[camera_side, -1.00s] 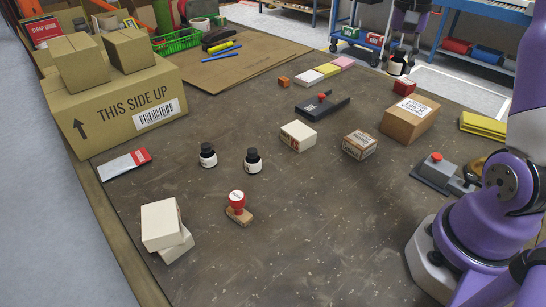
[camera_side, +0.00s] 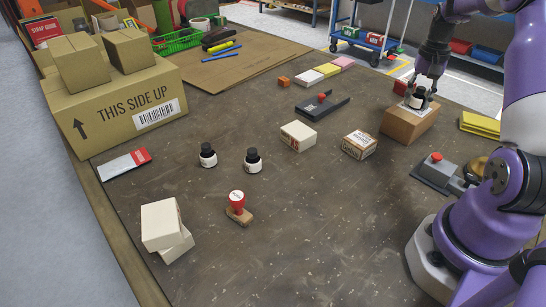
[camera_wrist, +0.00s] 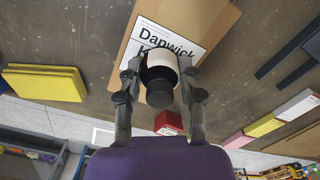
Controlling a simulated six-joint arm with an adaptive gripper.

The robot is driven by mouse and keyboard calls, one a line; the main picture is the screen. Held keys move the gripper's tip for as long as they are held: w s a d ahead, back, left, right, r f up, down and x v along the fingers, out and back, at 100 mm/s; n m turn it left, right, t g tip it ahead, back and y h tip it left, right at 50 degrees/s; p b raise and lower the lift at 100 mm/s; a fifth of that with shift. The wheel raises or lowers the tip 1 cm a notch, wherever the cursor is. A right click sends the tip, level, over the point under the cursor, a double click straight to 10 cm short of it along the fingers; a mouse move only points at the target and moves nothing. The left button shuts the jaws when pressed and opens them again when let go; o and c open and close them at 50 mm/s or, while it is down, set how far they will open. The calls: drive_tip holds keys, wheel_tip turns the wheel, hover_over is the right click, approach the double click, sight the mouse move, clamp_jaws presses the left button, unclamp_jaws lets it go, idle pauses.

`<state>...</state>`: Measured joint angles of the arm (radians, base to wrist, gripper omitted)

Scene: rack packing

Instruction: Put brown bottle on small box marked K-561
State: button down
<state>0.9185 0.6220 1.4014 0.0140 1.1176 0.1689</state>
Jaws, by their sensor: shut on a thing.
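My gripper (camera_side: 420,88) is shut on a dark bottle (camera_side: 416,101) with a black cap and pale label. The bottle is upright over the labelled top of a brown cardboard box (camera_side: 405,126); I cannot tell whether it touches it. In the wrist view the bottle (camera_wrist: 160,70) sits between my fingers (camera_wrist: 160,95). Behind it is the box's white label (camera_wrist: 168,40), reading "Dapwick" and a "K"; the bottle hides the rest. Two similar dark bottles, one on the left (camera_side: 208,155) and one on the right (camera_side: 253,160), stand on the table.
A red block (camera_side: 401,87) stands just behind the box. A grey device with a red button (camera_side: 435,168) and yellow pads (camera_side: 483,125) are nearby. The table's front middle is mostly clear.

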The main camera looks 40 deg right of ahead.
sight(421, 87)
drive_tip(key=shift+c, duration=2.4)
unclamp_jaws()
drive_tip(key=shift+f, duration=0.15)
wheel_tip(421, 87, up, 12)
drive_tip(key=shift+r, duration=0.1)
drive_tip(key=w+a+r+n+t+h, duration=0.1)
drive_tip(key=a+r+n, duration=0.15)
drive_tip(key=a, duration=0.65)
drive_tip(key=w+a+r+n+t+h, duration=0.15)
drive_tip(key=a+n, duration=0.25)
drive_tip(key=a, duration=0.5)
drive_tip(key=s+a+f+n+t+y, duration=0.1)
drive_tip(key=s+a+f+n, duration=0.1)
drive_tip(key=a, duration=0.4)
drive_tip(key=s+a+f+n+t+y, duration=0.1)
drive_tip(key=s+a+f+n+t, duration=0.1)
drive_tip(key=a, duration=0.5)
drive_tip(key=shift+s+f+n, duration=0.85)
drive_tip(key=shift+n, duration=0.2)
